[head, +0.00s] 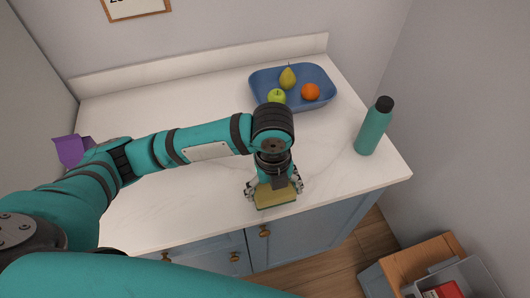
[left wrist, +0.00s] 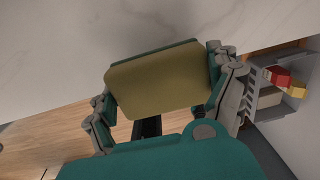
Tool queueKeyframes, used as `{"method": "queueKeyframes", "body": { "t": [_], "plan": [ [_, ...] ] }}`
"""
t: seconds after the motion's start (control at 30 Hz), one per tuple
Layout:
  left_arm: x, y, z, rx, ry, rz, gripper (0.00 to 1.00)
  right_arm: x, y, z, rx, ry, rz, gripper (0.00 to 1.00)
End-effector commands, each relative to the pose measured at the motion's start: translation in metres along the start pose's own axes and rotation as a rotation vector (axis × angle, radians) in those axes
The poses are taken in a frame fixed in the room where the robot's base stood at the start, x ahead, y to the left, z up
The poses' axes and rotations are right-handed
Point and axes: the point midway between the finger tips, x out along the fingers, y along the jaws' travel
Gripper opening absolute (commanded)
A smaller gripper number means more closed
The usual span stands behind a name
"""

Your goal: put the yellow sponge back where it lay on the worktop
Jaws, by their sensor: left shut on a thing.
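The yellow sponge (head: 275,194) has a green layer on its underside. My left gripper (head: 273,188) is shut on it, one finger at each end. The sponge is at the front edge of the white worktop (head: 180,190); whether it touches the surface I cannot tell. In the left wrist view the sponge (left wrist: 158,80) sits between the two fingers of the gripper (left wrist: 162,95), with worktop beyond it and wooden floor below. My right gripper is not in view.
A blue tray (head: 262,98) with a pear, a green apple and an orange stands at the back. A teal bottle (head: 373,128) stands upright at the right. A purple object (head: 70,150) is at the left. A grey crate (head: 470,278) stands low at the right.

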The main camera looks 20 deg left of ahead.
Motion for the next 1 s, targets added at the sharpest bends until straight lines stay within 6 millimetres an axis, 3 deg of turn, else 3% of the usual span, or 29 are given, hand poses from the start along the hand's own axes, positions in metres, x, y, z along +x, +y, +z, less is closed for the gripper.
{"method": "queueKeyframes", "body": {
  "t": [0.3, 0.5, 0.73, 1.0],
  "plan": [
    [0.004, -0.012, 0.086, -0.011, -0.001, 0.001, 0.6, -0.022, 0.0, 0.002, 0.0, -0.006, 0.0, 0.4],
    [0.009, -0.018, 0.123, -0.007, -0.001, 0.0, 0.6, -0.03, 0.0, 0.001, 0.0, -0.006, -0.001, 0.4],
    [0.012, -0.021, 0.144, -0.007, -0.001, -0.001, 0.6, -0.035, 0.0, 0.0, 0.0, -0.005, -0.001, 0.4],
    [0.047, -0.019, 0.141, -0.005, -0.001, 0.0, 0.6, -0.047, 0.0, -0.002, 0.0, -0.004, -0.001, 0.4]
  ]
}}
